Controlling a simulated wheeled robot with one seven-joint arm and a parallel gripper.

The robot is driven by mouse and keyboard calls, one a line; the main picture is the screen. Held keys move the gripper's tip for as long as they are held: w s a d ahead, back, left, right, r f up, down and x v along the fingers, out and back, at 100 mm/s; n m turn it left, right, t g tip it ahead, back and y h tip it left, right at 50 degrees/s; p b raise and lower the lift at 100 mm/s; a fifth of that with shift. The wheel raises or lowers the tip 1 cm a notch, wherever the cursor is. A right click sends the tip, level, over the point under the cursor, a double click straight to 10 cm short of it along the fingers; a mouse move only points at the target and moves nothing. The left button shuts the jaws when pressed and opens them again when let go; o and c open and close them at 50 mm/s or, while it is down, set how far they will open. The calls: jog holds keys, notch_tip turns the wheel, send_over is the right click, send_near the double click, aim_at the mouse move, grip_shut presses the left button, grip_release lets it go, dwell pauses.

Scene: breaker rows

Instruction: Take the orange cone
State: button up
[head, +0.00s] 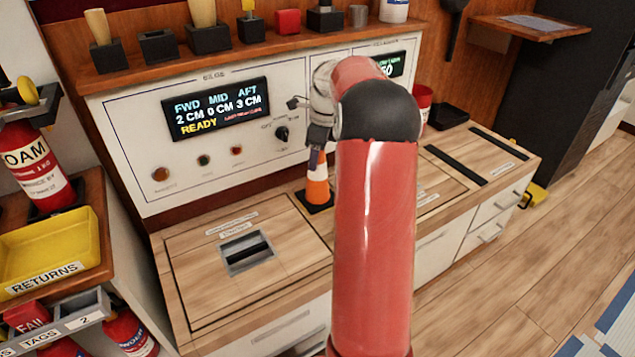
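The orange cone (317,192) has a white band and a dark square base. It stands upright on the wooden counter, below the bilge panel. My arm hides part of its right side. My gripper (316,155) points down at the top of the cone, and a dark finger overlaps the cone's tip. I cannot tell whether the finger touches the cone or whether the gripper is open or shut.
The bilge panel (217,108) with its display and knob rises behind the cone. A hatch with a recessed handle (246,252) lies in the counter to the left. A red cup (423,100) and black tray (447,116) stand to the right. A yellow returns tray (48,248) is far left.

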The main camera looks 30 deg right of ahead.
grip_shut()
jog(key=shift+r, duration=0.1)
